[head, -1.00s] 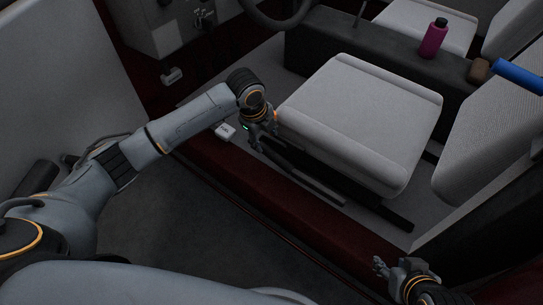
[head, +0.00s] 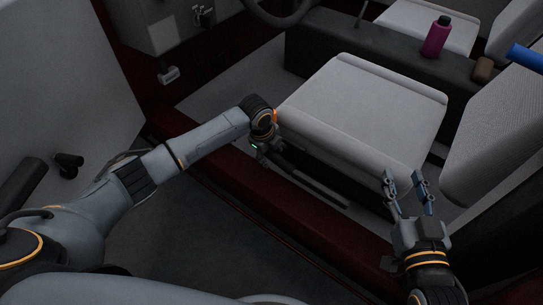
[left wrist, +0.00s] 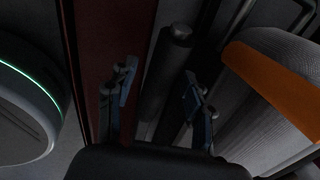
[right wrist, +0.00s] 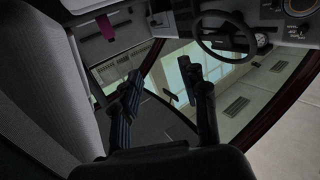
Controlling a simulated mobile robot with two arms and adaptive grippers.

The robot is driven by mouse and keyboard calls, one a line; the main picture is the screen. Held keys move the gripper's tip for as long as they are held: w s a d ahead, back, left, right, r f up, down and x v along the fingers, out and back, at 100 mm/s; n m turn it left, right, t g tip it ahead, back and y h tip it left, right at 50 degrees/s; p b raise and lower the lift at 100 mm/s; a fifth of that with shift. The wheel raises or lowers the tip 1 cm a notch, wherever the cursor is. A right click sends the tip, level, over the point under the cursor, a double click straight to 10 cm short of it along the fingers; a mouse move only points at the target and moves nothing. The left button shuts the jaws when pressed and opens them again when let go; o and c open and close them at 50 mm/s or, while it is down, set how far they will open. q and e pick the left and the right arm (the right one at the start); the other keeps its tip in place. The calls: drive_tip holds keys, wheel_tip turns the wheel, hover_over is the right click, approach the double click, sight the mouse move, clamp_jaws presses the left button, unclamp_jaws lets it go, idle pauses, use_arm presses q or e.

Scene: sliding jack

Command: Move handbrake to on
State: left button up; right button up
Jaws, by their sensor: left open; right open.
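A dark bar with a rounded end (left wrist: 180,35), which looks like the handbrake lever, lies low beside the driver's seat. In the left wrist view it runs between the fingers of my left gripper (left wrist: 158,82), which is open. I cannot tell whether they touch it. In the head view my left gripper (head: 272,152) is low at the seat's near left side, its fingers mostly hidden by its wrist. My right gripper (head: 408,188) is open and empty near the seat's near right corner; it also shows open in the right wrist view (right wrist: 160,82).
The grey seat cushion (head: 360,110) is right of my left gripper. The red door sill (head: 235,172) runs in front of it. A magenta bottle (head: 437,38) and a brown block (head: 483,69) stand on the dark centre console. The steering wheel (head: 275,18) is at the top.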

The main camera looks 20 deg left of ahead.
use_arm(q)
drive_tip(key=shift+w+f, duration=0.1)
drive_tip(key=shift+f, duration=0.3)
use_arm(e)
drive_tip(key=shift+w+a+r+t, duration=0.1)
drive_tip(key=shift+r+t, duration=0.4)
drive_tip(key=shift+r, duration=0.3)
use_arm(q)
drive_tip(key=shift+c, duration=0.2)
clamp_jaws()
